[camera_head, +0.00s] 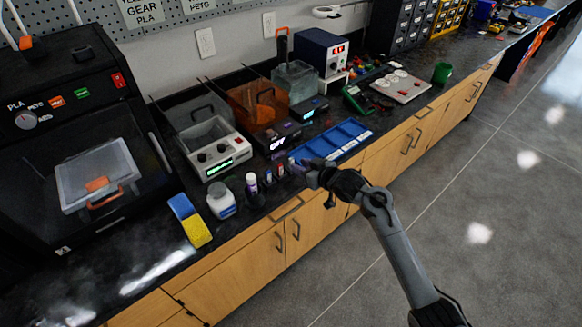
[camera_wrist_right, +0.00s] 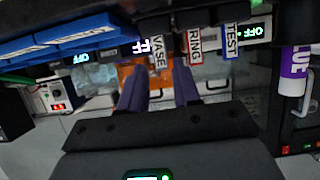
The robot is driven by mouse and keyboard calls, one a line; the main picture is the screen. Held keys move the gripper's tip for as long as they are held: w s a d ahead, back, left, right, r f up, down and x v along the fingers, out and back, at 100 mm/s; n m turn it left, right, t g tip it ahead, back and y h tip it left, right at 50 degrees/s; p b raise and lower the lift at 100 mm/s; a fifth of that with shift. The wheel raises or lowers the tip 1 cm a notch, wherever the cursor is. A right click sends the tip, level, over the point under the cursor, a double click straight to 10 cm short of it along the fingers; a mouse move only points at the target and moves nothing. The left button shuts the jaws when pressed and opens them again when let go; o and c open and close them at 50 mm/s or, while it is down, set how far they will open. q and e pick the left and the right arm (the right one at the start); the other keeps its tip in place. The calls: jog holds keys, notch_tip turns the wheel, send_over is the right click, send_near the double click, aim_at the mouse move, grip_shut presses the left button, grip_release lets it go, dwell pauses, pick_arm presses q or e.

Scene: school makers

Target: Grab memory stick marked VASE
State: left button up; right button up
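The VASE memory stick (camera_wrist_right: 159,52) has a white label and dark body; it hangs in the upper middle of the right wrist view. In the head view it appears to be the stick (camera_head: 291,163) nearest my right gripper. My right gripper (camera_wrist_right: 159,84) has two purple fingers, apart, with a gap between them. The VASE stick shows in line with that gap, beyond the fingertips; I cannot tell whether they touch. In the head view my right gripper (camera_head: 307,168) is at the counter's front edge, beside the sticks. My left gripper is not in view.
A red RING stick (camera_wrist_right: 195,46) and a blue TEST stick (camera_wrist_right: 231,42) stand close beside it. A blue tray (camera_head: 338,139) lies behind the gripper. The counter's front edge is close.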

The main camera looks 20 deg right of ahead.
aim_at(292, 161)
jog(key=shift+b+x, duration=0.4)
jog(key=shift+x, duration=0.35)
jog(key=b+x, duration=0.1)
jog(key=x, duration=0.3)
jog(key=shift+w+a+r+b, duration=0.1)
jog(key=shift+w+r+b, duration=0.1)
jog(key=shift+b, duration=0.2)
grip_shut()
